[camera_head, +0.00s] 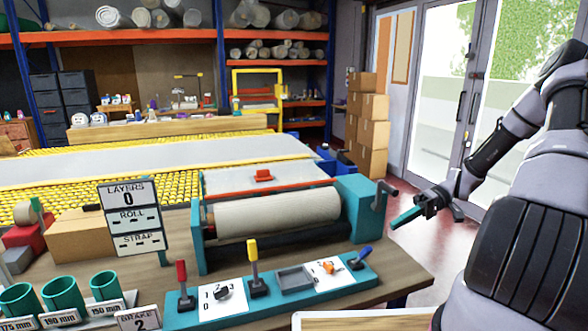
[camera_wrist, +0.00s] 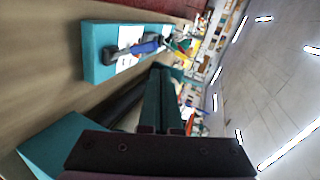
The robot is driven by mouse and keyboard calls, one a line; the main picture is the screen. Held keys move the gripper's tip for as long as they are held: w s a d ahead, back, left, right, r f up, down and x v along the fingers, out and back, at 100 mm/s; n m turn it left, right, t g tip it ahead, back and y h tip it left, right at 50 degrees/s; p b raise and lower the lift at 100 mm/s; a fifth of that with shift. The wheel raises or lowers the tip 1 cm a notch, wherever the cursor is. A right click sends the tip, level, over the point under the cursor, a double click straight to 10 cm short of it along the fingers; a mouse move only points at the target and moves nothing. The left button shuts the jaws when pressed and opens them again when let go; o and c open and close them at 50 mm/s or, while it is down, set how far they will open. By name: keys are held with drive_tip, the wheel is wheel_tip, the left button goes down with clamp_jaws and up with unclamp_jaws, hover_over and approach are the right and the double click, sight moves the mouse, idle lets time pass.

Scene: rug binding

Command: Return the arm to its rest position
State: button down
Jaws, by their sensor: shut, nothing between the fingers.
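My gripper (camera_head: 398,220) is shut and empty. In the head view it hangs in the air to the right of the workbench (camera_head: 395,262), with its teal fingers pointing left and slightly down. My arm comes in from the right edge and bends down to it. In the wrist view the gripper (camera_wrist: 163,75) shows its two teal fingers side by side with nothing between them. The hand crank (camera_head: 383,190) of the teal roller machine (camera_head: 352,200) is just left of the fingers in the head view; I cannot tell the exact gap.
The lever panel (camera_head: 270,295) with red, yellow and blue levers stands at the bench front. The LAYERS sign (camera_head: 132,215) and teal cups (camera_head: 62,293) are at left. Stacked cardboard boxes (camera_head: 368,125) stand behind near the glass doors. The red floor (camera_head: 440,250) right of the bench looks clear.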

drive_tip(key=s+a+r+m+t+h, duration=0.1)
drive_tip(key=s+r+m+t+h, duration=0.1)
drive_tip(key=r+h, duration=0.5)
drive_tip(key=s+a+r+m+t+h, duration=0.1)
drive_tip(key=s+r+m+h, duration=0.1)
drive_tip(key=r, duration=0.9)
drive_tip(key=s+a+r+m+t+h, duration=0.2)
drive_tip(key=s+r+m+t, duration=0.3)
drive_tip(key=s+r+t, duration=0.3)
drive_tip(key=s+a+r, duration=0.1)
drive_tip(key=s+r, duration=0.2)
drive_tip(key=r, duration=0.4)
drive_tip(key=shift+s+r+m, duration=0.3)
drive_tip(key=shift+s, duration=0.1)
